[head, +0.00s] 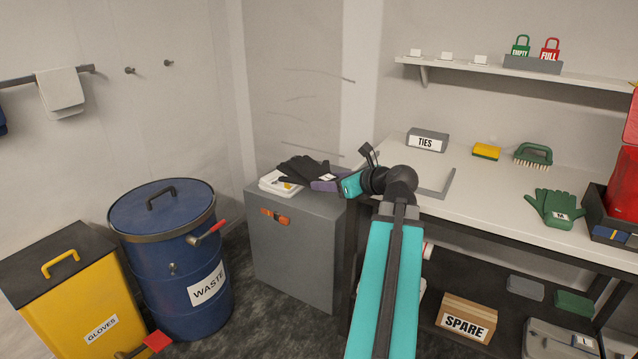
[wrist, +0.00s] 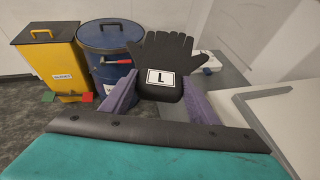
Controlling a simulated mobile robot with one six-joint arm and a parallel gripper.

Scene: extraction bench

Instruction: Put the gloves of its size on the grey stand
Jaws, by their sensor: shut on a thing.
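My gripper (head: 326,184), with purple fingers, is shut on a black glove or pair of gloves (head: 304,168). In the wrist view the black gloves (wrist: 163,58) stand out between the fingers, fingers of the glove up, with a white label reading L. A grey box-shaped stand (head: 291,255) is below and left of my gripper, with an orange fitting on its front. A white folded item (head: 277,186) lies on its top, partly hidden by the gloves. I cannot tell whether the gloves touch it. Green gloves (head: 556,208) with a small label, unclear to me, lie on the bench.
The bench (head: 490,195) holds a TIES block (head: 427,141), a yellow sponge-like block (head: 486,151), a green brush (head: 533,154) and a dark bin (head: 597,213). Left of the stand are a blue WASTE drum (head: 178,275) and a yellow GLOVES bin (head: 75,305). A SPARE box (head: 466,318) is underneath.

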